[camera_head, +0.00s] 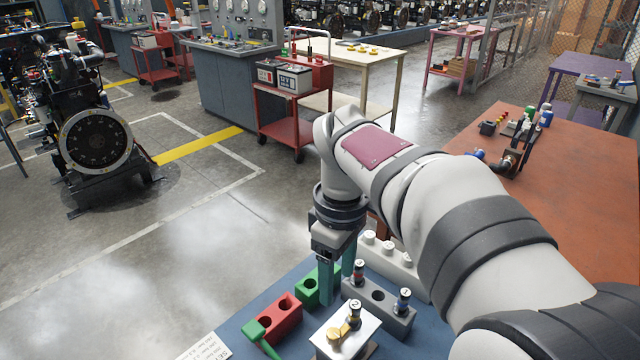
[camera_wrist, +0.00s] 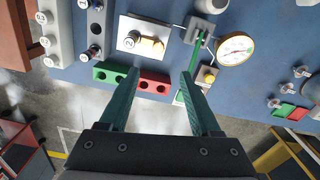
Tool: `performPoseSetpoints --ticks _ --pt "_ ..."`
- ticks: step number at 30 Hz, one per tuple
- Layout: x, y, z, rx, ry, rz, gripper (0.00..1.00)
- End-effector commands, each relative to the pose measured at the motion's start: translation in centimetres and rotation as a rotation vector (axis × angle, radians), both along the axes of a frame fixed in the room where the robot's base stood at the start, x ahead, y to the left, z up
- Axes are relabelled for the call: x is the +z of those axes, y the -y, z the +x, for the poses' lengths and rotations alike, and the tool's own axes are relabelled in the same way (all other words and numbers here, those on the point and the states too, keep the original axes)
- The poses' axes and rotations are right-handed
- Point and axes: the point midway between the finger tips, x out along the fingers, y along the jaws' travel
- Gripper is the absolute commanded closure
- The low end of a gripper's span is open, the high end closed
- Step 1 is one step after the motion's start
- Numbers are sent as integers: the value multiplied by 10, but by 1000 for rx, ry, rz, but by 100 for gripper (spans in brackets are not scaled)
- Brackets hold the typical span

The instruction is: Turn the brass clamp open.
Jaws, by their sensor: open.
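The brass clamp (camera_head: 338,334) lies on top of a silver block (camera_head: 327,349), beside an upright dark peg with a numbered white cap (camera_head: 354,310). In the wrist view the brass clamp (camera_wrist: 151,42) is on the pale block face (camera_wrist: 127,25), beyond and slightly left of the space between my fingers. My gripper (camera_head: 337,282) is open and empty, its green fingers pointing down behind the silver block in the head view. In the wrist view my gripper (camera_wrist: 160,73) has its fingertips wide apart near the red block. The fingers appear clear of the clamp.
A red block (camera_head: 282,318) with holes and a green block (camera_head: 308,292) stand close by. A grey block (camera_head: 380,297) holds numbered pegs. In the wrist view, a round gauge (camera_wrist: 236,49) and a green lever (camera_wrist: 199,54) sit right of the clamp. A white block (camera_head: 386,254) stands behind.

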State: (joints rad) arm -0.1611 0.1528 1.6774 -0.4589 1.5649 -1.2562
Motion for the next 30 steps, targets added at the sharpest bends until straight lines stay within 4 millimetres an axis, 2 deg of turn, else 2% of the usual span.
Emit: performPoseSetpoints --ticks 4,12,18,24,30 --pt "-21 -1 4 34 -2 -5 36" --pt "-99 -1 3 30 -4 -3 36" --pt "-139 -1 3 28 0 -1 36" --pt "-155 -1 3 27 2 -1 36" --pt "-156 -1 3 27 2 0 36"
